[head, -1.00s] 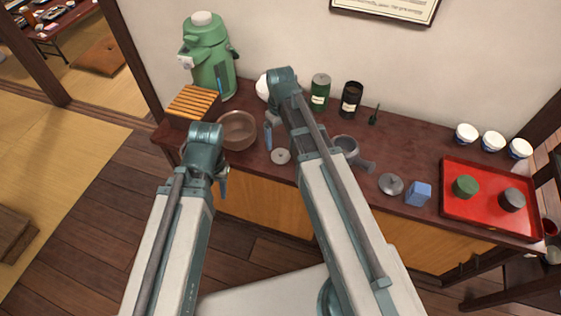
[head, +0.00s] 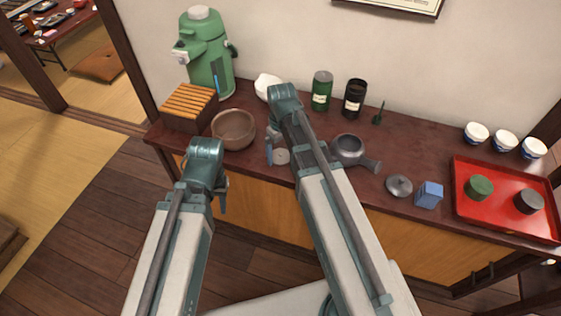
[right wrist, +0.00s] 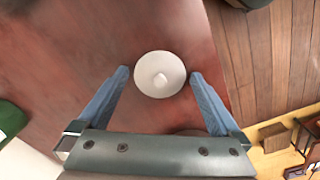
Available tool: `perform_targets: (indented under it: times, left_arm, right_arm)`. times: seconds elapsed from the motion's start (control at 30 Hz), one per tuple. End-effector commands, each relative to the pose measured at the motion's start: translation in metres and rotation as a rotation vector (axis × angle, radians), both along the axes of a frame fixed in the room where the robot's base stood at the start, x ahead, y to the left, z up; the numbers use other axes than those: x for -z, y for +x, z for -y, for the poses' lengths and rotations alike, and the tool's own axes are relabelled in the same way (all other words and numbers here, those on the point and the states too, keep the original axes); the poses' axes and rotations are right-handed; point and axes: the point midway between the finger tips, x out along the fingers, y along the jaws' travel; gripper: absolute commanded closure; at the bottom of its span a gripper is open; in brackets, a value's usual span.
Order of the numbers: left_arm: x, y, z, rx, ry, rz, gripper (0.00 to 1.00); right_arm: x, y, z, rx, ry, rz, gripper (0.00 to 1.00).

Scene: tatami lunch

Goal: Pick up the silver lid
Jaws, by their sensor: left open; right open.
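A small pale silver lid (head: 281,157) with a centre knob lies on the dark counter (head: 312,178), near its front edge. In the right wrist view the lid (right wrist: 172,86) lies flat between the two blue fingers of my open right gripper (right wrist: 159,73), with slight gaps on both sides. In the head view my right gripper (head: 269,153) is just left of the lid, partly hidden by its own arm. My left gripper (head: 222,196) is open and empty, low in front of the counter. A darker grey knobbed lid (head: 399,187) lies farther right.
A brown bowl (head: 233,130) stands left of my right gripper. A red tray (head: 509,224) is at the right end. Canisters, including a green one (head: 321,92), stand behind.

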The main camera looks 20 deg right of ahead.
Motion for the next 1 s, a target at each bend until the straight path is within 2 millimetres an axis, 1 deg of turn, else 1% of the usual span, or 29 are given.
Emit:
perform_targets:
  times: [0.03,0.23,0.27,0.4,0.5,0.83,1.0]
  left_arm:
    - [0.0038,0.0,0.0,0.0,0.0,0.0,0.59]
    - [0.0017,0.0,0.0,0.0,0.0,0.0,0.59]
    - [0.0017,0.0,0.0,0.0,0.0,0.0,0.59]
    - [0.0017,0.0,0.0,0.0,0.0,0.0,0.59]
    - [0.0017,0.0,0.0,0.0,0.0,0.0,0.59]
    - [0.0003,0.0,0.0,0.0,0.0,0.0,0.59]
    - [-0.0052,0.0,0.0,0.0,0.0,0.0,0.59]
  right_arm:
    - [0.0038,0.0001,0.0,0.0,0.0,0.0,0.0]
    - [0.0017,0.0,-0.0002,0.0,0.0,0.0,0.0]
    - [0.0017,0.0001,-0.0001,0.0,0.0,0.0,0.04]
    - [0.0017,0.0,-0.0002,0.0,0.0,0.0,0.29]
    - [0.0017,0.0001,-0.0001,0.0,0.0,0.0,0.44]
    - [0.0003,0.0001,-0.0004,0.0,0.0,0.0,0.45]
    - [-0.0053,0.0001,-0.001,0.0,0.0,0.0,0.45]
